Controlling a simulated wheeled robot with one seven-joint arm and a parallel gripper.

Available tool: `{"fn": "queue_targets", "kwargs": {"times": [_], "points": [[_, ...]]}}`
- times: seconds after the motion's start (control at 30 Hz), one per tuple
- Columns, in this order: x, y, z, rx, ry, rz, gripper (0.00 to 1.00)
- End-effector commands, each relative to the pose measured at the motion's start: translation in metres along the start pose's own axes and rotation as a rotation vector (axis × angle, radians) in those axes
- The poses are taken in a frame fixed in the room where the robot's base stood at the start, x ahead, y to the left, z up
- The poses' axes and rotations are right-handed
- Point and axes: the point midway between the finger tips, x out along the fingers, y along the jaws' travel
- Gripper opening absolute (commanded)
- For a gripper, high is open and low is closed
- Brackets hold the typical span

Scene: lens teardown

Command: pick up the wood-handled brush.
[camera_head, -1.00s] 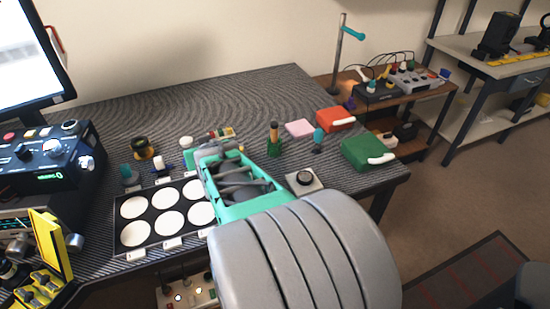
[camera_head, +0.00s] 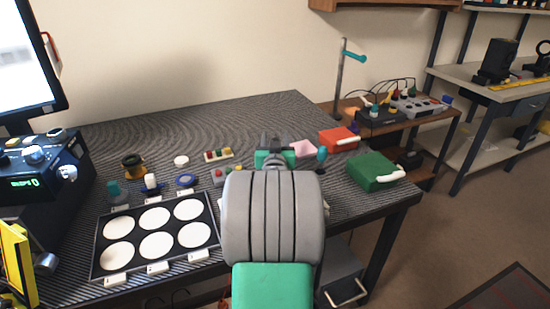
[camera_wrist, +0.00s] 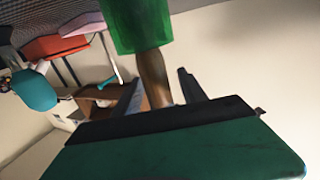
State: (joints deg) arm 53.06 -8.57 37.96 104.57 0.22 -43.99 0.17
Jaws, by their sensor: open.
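The wood-handled brush shows in the wrist view. Its brown wooden handle (camera_wrist: 153,78) runs between the two dark fingers of my gripper (camera_wrist: 160,88), joined to a green part (camera_wrist: 138,25) beyond it. My gripper is open, with a gap visible on the right side of the handle; contact on the left is unclear. In the head view my gripper (camera_head: 273,142) is over the right part of the table, and my arm and gripper hide the brush.
On the dark ribbed table (camera_head: 200,115) a pink pad (camera_head: 304,149), a red box (camera_head: 338,138), a teal-topped item (camera_head: 321,158) and a green box (camera_head: 374,171) stand close to the right. A tray (camera_head: 213,228) with white discs lies at left front.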

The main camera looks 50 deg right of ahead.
Motion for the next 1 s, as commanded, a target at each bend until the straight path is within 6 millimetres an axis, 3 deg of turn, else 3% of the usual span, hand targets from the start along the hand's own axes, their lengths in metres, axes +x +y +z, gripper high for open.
{"fn": "queue_targets", "kwargs": {"times": [0.1,0.7,1.0], "points": [[-0.0005,-0.0002,-0.0002,0.000,0.000,0.000,0.48],[-0.0009,-0.0003,0.0000,0.000,-0.001,-0.001,0.00],[-0.0008,-0.0003,-0.0001,0.000,0.000,0.000,0.00]]}}
